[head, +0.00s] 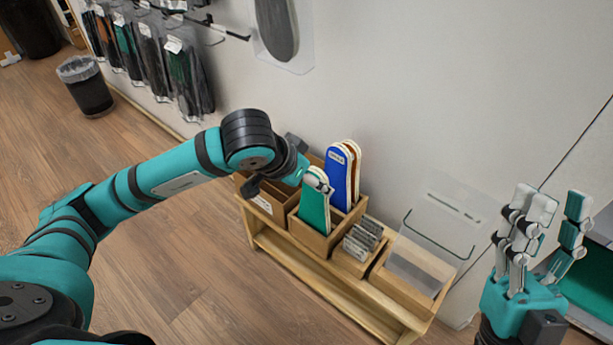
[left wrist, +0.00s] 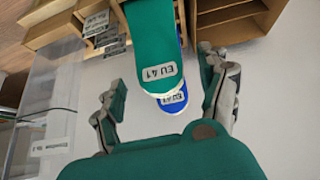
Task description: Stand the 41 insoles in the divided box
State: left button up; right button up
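A green insole (head: 314,208) stands leaning in the front compartment of the wooden divided box (head: 316,240). In the left wrist view, the green insole (left wrist: 152,45) carries an "EU 41" label. A blue insole (head: 338,178) stands behind it with others beside it, one brown-edged; the tip of the blue insole (left wrist: 173,103) shows below the green one and also reads 41. My left gripper (left wrist: 163,100) is open, its fingers on either side of the green insole's top with gaps. In the head view the left hand partly hides that top. My right gripper (head: 540,225) is open and empty at the right.
The box stands on a wooden shelf bench (head: 345,290) against the wall. Grey labelled pieces (head: 362,238) fill a tray beside it; an open wooden tray (head: 410,285) lies farther right. A clear panel (head: 440,225) stands at the wall. Packaged insoles hang at upper left.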

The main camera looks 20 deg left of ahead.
pick_arm(q)
jog(key=v, duration=1.2)
dwell(0.6)
